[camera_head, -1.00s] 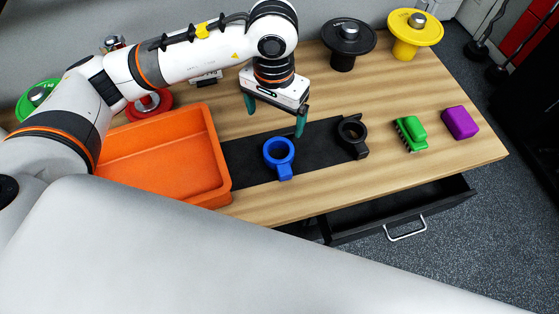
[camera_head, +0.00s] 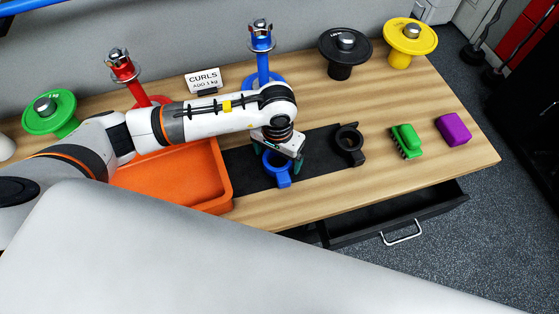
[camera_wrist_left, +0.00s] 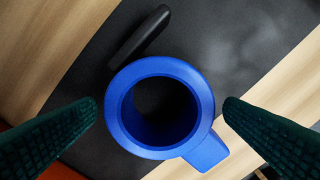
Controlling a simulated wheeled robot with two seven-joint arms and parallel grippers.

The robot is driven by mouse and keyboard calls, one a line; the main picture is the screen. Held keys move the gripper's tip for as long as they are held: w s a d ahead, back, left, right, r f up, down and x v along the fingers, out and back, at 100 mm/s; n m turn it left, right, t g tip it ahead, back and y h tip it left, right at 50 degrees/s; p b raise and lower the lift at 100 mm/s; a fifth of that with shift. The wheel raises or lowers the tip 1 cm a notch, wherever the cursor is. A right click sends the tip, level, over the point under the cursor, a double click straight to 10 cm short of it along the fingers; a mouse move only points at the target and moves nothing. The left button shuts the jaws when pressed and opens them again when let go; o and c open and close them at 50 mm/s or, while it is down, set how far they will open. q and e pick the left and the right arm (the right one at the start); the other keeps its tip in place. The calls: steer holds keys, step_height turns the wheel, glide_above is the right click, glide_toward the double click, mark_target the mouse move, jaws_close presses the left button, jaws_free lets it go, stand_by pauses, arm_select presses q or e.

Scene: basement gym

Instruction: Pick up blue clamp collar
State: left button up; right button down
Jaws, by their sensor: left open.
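The blue clamp collar (camera_head: 280,178) is a ring with a short tab, lying on a black mat (camera_head: 245,172) on the wooden table. It fills the middle of the left wrist view (camera_wrist_left: 160,108), its tab pointing to the lower right. My left gripper (camera_head: 278,168) is down over the collar, partly covering it in the head view. In the wrist view its two dark green fingers (camera_wrist_left: 160,108) are open, one on each side of the ring, with small gaps to it. My right gripper is not in view.
An orange tray (camera_head: 222,190) stands left of the mat. A black clamp collar (camera_head: 348,146) lies on the mat to the right, then a green brush (camera_head: 407,141) and a purple block (camera_head: 454,129). Red (camera_head: 122,68) and blue (camera_head: 262,45) posts stand behind the arm. An open drawer (camera_head: 390,215) juts out below.

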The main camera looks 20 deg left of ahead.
arm_select(q)
steer(key=shift+f, duration=0.7)
steer(key=c, duration=1.2)
steer(key=shift+r, duration=0.1)
